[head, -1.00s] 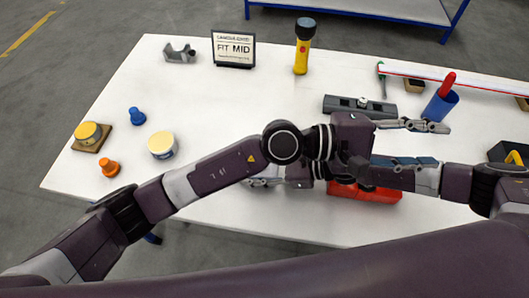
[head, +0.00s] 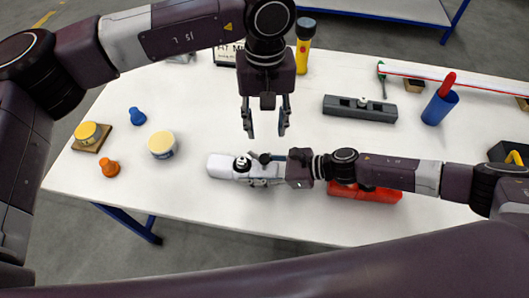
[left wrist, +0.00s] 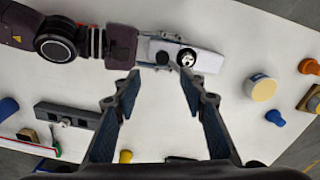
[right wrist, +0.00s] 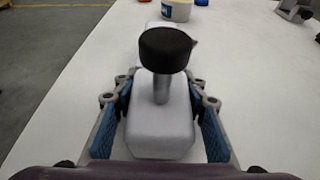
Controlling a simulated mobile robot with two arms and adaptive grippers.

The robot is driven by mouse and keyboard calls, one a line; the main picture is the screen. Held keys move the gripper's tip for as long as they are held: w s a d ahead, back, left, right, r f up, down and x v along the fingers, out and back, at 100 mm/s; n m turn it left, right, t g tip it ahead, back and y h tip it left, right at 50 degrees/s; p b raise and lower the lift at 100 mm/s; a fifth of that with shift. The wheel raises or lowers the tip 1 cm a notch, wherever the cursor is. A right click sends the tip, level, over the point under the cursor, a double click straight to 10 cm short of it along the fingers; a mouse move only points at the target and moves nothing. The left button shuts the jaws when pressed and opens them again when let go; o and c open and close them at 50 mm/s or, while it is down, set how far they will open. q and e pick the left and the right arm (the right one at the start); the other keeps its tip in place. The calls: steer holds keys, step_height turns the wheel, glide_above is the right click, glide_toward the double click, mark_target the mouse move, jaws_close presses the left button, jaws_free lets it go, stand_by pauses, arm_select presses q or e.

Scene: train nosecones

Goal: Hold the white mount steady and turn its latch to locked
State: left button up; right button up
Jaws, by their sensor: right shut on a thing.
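The white mount (head: 222,166) lies on the table in the head view and also shows in the left wrist view (left wrist: 207,63). A round black-and-white part (head: 241,163), perhaps the latch, sits on top; its setting is too small to read. A black knob on a post (right wrist: 165,50) rises from the mount in the right wrist view. My right gripper (head: 263,170) is shut on the mount's right part, one finger on each side. My left gripper (head: 265,134) is open and empty, fingers down, beyond and above the mount, apart from it.
A red object (head: 370,193) lies partly under my right arm. A grey block (head: 360,108) is to the right, near a blue cup (head: 440,106). A cream-lidded tub (head: 162,144) and an orange piece (head: 109,167) stand left. The table in front of the mount is clear.

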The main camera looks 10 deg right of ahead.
mark_target(264, 157)
arm_select(q)
step_height(264, 157, down, 12)
steer(key=shift+w+a+r, duration=0.1)
steer(key=shift+a, duration=0.05)
stand_by(0.3)
steer(key=shift+c, duration=0.4)
jaws_close()
